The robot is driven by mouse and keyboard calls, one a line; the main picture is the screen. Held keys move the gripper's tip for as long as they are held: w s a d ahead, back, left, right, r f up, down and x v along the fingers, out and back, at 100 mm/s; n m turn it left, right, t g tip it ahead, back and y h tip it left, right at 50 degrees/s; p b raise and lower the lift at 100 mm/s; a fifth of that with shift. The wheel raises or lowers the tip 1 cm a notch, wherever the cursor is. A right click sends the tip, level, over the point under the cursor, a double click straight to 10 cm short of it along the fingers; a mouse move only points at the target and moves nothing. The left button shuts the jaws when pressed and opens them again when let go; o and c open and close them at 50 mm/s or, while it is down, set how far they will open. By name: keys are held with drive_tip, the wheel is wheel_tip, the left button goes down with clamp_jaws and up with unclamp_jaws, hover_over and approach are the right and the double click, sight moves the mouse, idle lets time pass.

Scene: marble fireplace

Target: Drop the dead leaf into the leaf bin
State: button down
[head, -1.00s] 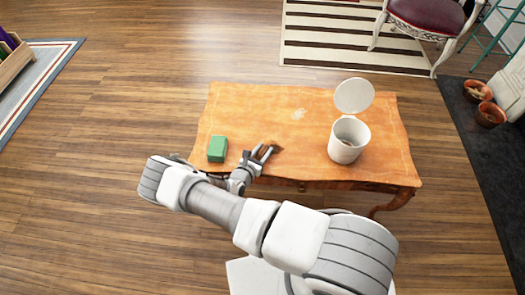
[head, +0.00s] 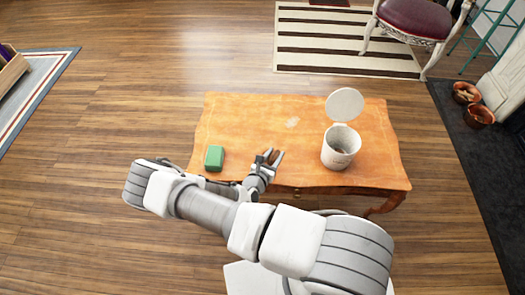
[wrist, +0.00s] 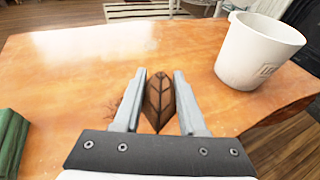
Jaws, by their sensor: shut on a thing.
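The dead leaf (wrist: 159,101) is brown and pointed, with dark veins. In the wrist view it stands between the two fingers of my gripper (wrist: 159,103), which is shut on it. In the head view my gripper (head: 269,157) is over the front part of the wooden table, and the leaf shows there only as a small brown patch. The leaf bin (head: 341,148) is a white round bin on the right part of the table, with its round lid raised at the back. It also shows in the wrist view (wrist: 257,52), to the right of my gripper and apart from it.
A green block (head: 214,158) lies on the left of the wooden table (head: 245,115); its edge also shows in the wrist view (wrist: 12,140). The tabletop between gripper and bin is clear. A red-seated chair (head: 415,20) and terracotta pots (head: 480,115) stand beyond.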

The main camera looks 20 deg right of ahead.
drive_tip(key=s+d+r+p, duration=0.1)
drive_tip(key=s+d+r, duration=0.2)
drive_tip(key=shift+s+d, duration=0.25)
drive_tip(key=shift+w, duration=0.1)
